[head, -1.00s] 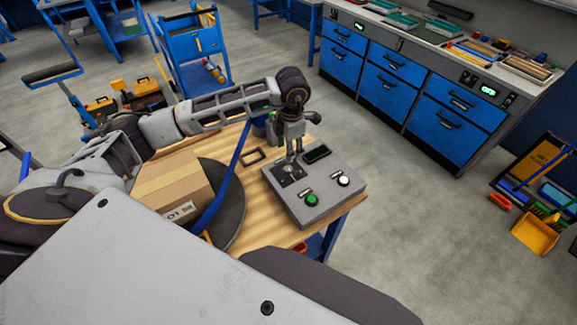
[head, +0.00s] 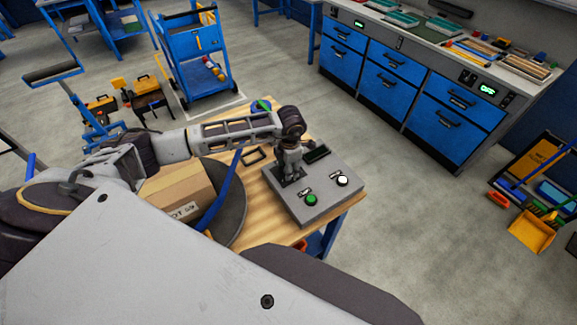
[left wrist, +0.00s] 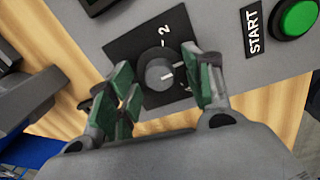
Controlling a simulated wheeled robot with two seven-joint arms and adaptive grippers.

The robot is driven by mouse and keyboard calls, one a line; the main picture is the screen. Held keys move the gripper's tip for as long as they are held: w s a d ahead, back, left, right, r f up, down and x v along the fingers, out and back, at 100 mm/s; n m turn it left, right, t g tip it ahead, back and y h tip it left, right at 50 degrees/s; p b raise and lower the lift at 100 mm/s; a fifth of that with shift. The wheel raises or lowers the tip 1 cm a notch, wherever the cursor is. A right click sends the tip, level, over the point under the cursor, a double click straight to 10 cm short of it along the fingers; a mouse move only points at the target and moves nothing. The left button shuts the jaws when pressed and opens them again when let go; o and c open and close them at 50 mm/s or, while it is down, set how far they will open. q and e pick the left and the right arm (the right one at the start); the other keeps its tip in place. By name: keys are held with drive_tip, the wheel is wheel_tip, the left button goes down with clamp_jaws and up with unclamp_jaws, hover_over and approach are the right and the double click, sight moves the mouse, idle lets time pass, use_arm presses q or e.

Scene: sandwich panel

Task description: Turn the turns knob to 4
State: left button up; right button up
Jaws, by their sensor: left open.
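The turns knob (left wrist: 158,72) is a round grey dial with a white pointer line, on a black plate (left wrist: 122,48) of the grey control panel (head: 318,205). In the left wrist view a "2" shows above the knob; the pointer is aimed to the right, away from the "2". Other numbers are hidden or unreadable. My left gripper (left wrist: 165,88) is open, its green-padded fingers on either side of the knob. I cannot tell whether they touch it. In the head view my left gripper (head: 290,178) is over the panel's left part and hides the knob. My right gripper is not in view.
The panel has a green START button (head: 311,200), a white button (head: 342,181) and a dark display (head: 317,153). It sits on a wooden table (head: 266,218). A cardboard box (head: 178,191) on a dark round plate and a blue strap lie to its left.

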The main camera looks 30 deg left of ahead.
use_arm(q)
drive_tip(key=shift+f, duration=0.1)
drive_tip(key=shift+c, duration=0.9)
drive_tip(key=c, duration=0.9)
